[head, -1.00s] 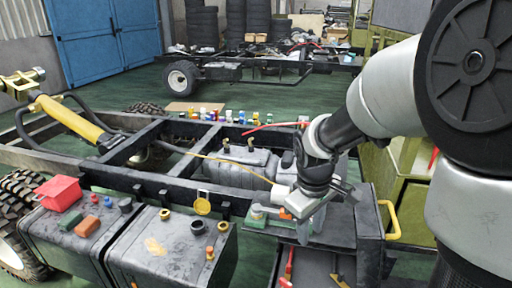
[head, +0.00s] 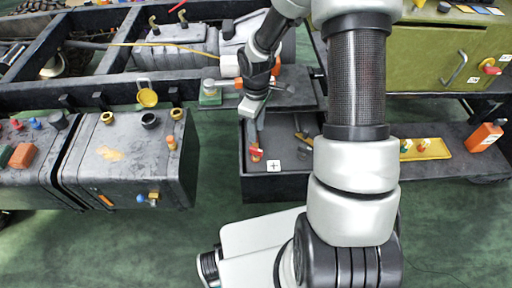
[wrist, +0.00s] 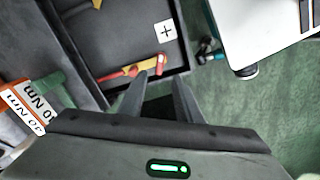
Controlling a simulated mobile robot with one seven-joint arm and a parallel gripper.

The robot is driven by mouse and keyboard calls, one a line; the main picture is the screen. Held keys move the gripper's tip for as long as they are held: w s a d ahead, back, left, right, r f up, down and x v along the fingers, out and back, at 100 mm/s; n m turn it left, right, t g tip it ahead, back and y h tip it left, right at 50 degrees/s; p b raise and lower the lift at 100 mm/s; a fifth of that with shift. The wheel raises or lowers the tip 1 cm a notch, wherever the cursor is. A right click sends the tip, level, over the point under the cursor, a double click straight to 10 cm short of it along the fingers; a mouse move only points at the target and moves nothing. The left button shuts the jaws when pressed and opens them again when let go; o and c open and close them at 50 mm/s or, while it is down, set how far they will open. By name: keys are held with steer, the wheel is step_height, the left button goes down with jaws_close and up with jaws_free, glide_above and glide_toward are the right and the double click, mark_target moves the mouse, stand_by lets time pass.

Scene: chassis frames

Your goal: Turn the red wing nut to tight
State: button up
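I cannot tell for sure which red part is the red wing nut. A small red part on a yellow base (head: 490,68) sits on the olive cabinet's front at the far right of the head view. My gripper (head: 252,115) is far left of it, over the open dark drawer. In the wrist view my gripper (wrist: 158,98) shows two fingers apart with nothing between them. A red and yellow handled tool (wrist: 135,70) lies in the drawer just beyond the fingertips; its red end also shows in the head view (head: 256,153).
The olive cabinet (head: 425,50) has a grey handle. A yellow tray (head: 432,149) and an orange bottle (head: 484,137) are at the right. Black tanks (head: 130,165) stand at the left. Green floor is free in front.

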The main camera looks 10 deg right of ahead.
mark_target(256, 149)
step_height(256, 149, down, 10)
steer(key=shift+r+b, duration=0.25)
steer(key=shift+b, duration=0.65)
jaws_close()
